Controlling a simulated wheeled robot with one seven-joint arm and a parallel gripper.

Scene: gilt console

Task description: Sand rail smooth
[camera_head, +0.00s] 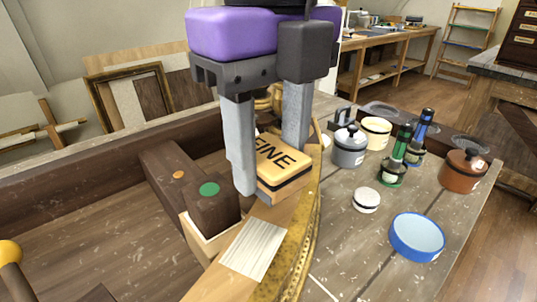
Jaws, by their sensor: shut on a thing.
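My gripper (268,148) points down in the middle of the view. A pale, whitish patch (254,248) shows on the rail in front of the block. Whether the block's underside touches the wood cannot be told. The part of the rail behind the block is mostly hidden by the gripper.
A dark wooden block with a green dot (209,189) stands close left of the rail. On the bench to the right are a blue-rimmed bowl (417,238), a round white-lidded tin (366,200), a grey pot (349,150), a brown pot (463,171) and green (394,165) and blue bottles (419,137).

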